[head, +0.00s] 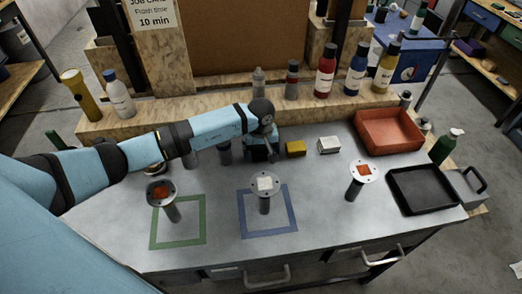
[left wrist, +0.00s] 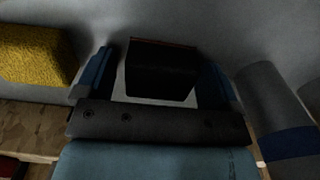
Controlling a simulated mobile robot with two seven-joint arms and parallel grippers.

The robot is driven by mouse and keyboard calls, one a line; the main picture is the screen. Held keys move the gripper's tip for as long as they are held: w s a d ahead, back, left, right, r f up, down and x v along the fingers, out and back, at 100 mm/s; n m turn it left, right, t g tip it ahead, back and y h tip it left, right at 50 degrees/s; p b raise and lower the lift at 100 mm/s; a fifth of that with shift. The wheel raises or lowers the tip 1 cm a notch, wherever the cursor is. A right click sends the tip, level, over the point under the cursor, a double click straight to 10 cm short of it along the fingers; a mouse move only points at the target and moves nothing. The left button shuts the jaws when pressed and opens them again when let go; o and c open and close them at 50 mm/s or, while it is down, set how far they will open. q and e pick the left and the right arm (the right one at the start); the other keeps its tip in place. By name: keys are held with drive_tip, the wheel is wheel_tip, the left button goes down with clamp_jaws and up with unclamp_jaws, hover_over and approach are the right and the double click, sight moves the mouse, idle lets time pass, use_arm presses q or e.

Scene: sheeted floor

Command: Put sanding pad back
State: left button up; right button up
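My left gripper (head: 262,152) is at the back of the grey worktable, pointing down, just left of a yellow sponge-like block (head: 295,148). In the left wrist view a dark block with a thin brown edge (left wrist: 160,72), which looks like the sanding pad, lies between the two blue fingers of the gripper (left wrist: 160,80). A gap shows between the left finger and the block; the right finger is close to it, and I cannot tell whether it touches. In the head view the gripper largely hides this block. The yellow block also shows in the left wrist view (left wrist: 35,55). My right gripper is out of view.
Three disc-topped stands hold square pieces: left (head: 161,192), middle (head: 264,184) and right (head: 363,172). Green (head: 178,243) and blue (head: 270,235) outlines mark the tabletop. A white block (head: 329,145), a red bin (head: 388,143) and a black tray (head: 392,190) are to the right. Bottles line the back ledge.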

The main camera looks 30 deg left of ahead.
use_arm(q)
drive_tip(key=shift+r, duration=0.55)
wheel_tip(320, 180, up, 11)
drive_tip(key=shift+r+b, duration=0.15)
drive_tip(key=shift+b, duration=0.2)
